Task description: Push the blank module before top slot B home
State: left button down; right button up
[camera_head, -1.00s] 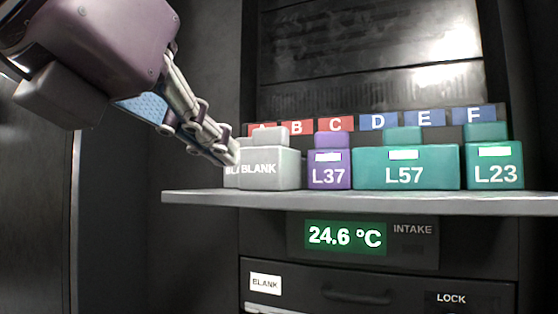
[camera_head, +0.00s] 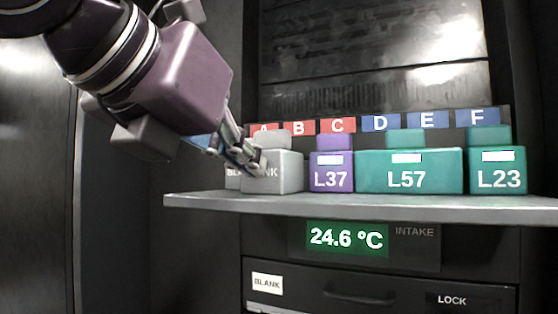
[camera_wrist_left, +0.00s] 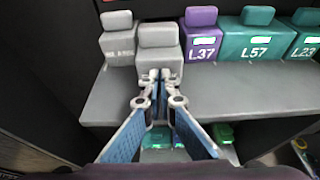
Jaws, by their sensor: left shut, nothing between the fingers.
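The grey blank module (camera_head: 287,174) stands upright on the shelf, below the A and B labels. In the left wrist view this module (camera_wrist_left: 158,38) stands nearer the shelf's front edge than a second grey blank module (camera_wrist_left: 118,45) at its left. The second one shows only partly in the head view (camera_head: 232,178). My left gripper (camera_head: 257,166) is shut and empty, its fingertips at the nearer module's front face and covering part of its label. The tips also show in the left wrist view (camera_wrist_left: 160,76); I cannot tell if they touch. My right gripper is not in view.
Right of the blanks stand purple L37 (camera_head: 331,175), wide teal L57 (camera_head: 410,172) and teal L23 (camera_head: 497,172). The grey shelf (camera_head: 400,204) has a bare strip in front. Slot labels A to F run behind. Below are a temperature display (camera_head: 346,238) and a drawer (camera_head: 358,293).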

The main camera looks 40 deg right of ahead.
aim_at(269, 165)
pick_arm(q)
jog(key=shift+w+d+p, duration=0.4)
jog(key=shift+d, duration=0.6)
jog(key=shift+w+d+p, duration=0.35)
jog(key=shift+w+d, duration=0.1)
jog(key=shift+d, duration=0.55)
jog(key=shift+w+d+p, duration=0.4)
jog(key=shift+d, duration=0.6)
jog(key=shift+s+a+f+b, duration=0.1)
jog(key=shift+a+f+b, duration=0.05)
jog(key=shift+a+b, duration=0.25)
jog(key=a+b, duration=0.1)
jog(key=s+a+b, duration=0.1)
jog(key=a, duration=0.1)
jog(key=s+a+b, duration=0.1)
jog(key=a+b, duration=0.1)
jog(key=shift+s+a, duration=0.15)
jog(key=shift+a, duration=0.05)
jog(key=shift+s+a, duration=0.3)
jog(key=shift+a, duration=0.4)
jog(key=shift+d, duration=0.1)
